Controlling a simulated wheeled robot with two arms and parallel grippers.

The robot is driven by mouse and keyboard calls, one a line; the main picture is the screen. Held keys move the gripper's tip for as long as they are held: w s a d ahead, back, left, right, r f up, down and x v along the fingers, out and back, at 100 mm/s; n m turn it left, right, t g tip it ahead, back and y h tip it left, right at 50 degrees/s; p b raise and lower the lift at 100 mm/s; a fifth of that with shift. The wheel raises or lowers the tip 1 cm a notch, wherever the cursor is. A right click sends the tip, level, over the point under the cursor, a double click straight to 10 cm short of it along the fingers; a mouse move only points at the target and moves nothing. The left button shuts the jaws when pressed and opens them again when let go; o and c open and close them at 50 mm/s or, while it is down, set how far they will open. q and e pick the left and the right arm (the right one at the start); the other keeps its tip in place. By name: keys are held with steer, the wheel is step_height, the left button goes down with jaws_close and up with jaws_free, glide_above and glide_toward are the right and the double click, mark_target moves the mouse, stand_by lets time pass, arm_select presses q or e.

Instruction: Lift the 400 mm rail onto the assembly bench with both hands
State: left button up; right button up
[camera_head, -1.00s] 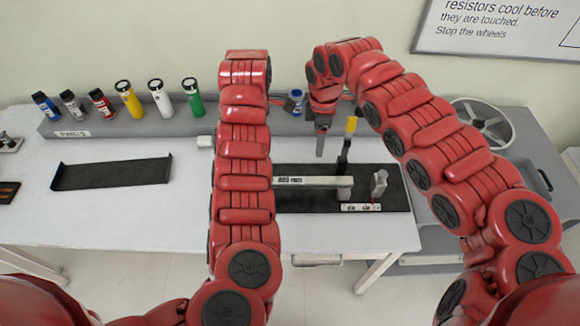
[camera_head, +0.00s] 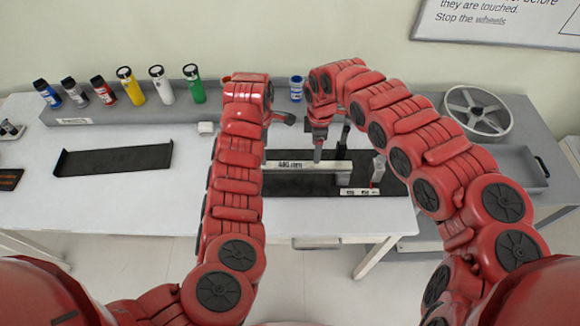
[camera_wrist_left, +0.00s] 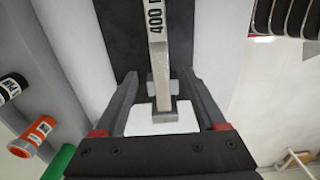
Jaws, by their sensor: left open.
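The pale 400 mm rail (camera_head: 307,165) lies over a black board (camera_head: 290,188) on the white bench, its left part hidden by my left arm. In the left wrist view the labelled rail (camera_wrist_left: 157,35) runs away from me, with its near end between the open fingers of my left gripper (camera_wrist_left: 163,97). A gap shows on each side of the rail. In the head view my left gripper (camera_head: 284,118) is partly hidden behind its own arm. My right gripper (camera_head: 318,150) points down over the rail; whether it touches the rail or is open cannot be told.
A dark post (camera_head: 346,132) and a small grey fitting (camera_head: 378,168) stand near the rail's right end. An empty black tray (camera_head: 112,160) lies at left. Several bottles (camera_head: 132,88) line the back shelf. A wheel (camera_head: 478,110) and grey bin (camera_head: 520,170) are at right.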

mark_target(290, 167)
arm_select(q)
step_height(290, 167, down, 8)
steer(key=shift+r, duration=0.1)
arm_select(e)
step_height(290, 167, down, 8)
steer(key=shift+r, duration=0.1)
arm_select(q)
jaws_close()
arm_select(e)
jaws_close()
arm_select(q)
steer(key=shift+r, duration=0.1)
arm_select(e)
steer(key=shift+r, duration=0.1)
